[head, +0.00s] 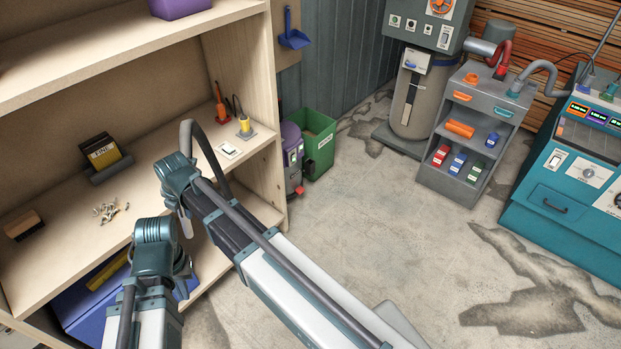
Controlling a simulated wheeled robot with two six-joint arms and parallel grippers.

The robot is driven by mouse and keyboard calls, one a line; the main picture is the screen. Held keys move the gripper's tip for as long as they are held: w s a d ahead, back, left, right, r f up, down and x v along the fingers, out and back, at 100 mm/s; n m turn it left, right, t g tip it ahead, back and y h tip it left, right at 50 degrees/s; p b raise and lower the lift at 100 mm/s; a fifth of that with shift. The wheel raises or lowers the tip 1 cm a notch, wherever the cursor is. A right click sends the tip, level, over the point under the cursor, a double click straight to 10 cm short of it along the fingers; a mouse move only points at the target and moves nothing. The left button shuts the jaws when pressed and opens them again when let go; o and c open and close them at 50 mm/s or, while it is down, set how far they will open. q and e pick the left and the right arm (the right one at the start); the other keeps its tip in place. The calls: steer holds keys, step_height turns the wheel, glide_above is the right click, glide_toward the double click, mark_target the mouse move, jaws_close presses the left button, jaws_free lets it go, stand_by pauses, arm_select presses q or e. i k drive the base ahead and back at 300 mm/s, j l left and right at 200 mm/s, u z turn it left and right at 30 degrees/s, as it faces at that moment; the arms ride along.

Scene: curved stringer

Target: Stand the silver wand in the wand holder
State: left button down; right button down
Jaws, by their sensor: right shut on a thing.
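My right gripper (184,218) hangs at the end of the arm over the middle shelf, near its front edge. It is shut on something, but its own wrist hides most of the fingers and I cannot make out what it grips. My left gripper (180,262) is lower, in front of the shelf edge. Its fingers are mostly hidden, so I cannot tell if it is open. I cannot identify the silver wand with certainty. A grey base (237,137) with a yellow-handled tool stands on the shelf at right; I cannot tell whether it is the wand holder.
The wooden shelf (150,160) also bears a box marked FINE (103,153), small pale pieces (108,211), a brown block (22,226), a red tool (220,103) and a white switch box (229,151). A green bin (318,140) stands beside it.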

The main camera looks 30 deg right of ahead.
mark_target(309, 172)
steer(key=i+l+z, duration=0.35)
steer(key=l+z, duration=0.15)
steer(key=l, duration=0.15)
steer(key=i+l+z, duration=0.25)
steer(key=z, duration=0.15)
steer(key=i+l+z, duration=0.2)
steer(key=z, duration=0.2)
steer(key=i+l+z, duration=0.1)
steer(key=i+z, duration=0.3)
steer(key=i+l, duration=0.15)
steer(key=i, duration=0.45)
steer(key=i+u, duration=0.25)
steer(key=u, duration=0.2)
steer(key=i+l+u, duration=0.25)
steer(key=u, duration=0.2)
steer(key=i+l+u, duration=0.2)
steer(key=u, duration=0.25)
steer(key=i+l+u, duration=0.2)
steer(key=l+u, duration=0.25)
steer(key=i+l+u, duration=0.15)
steer(key=u, duration=0.3)
steer(key=l, duration=0.1)
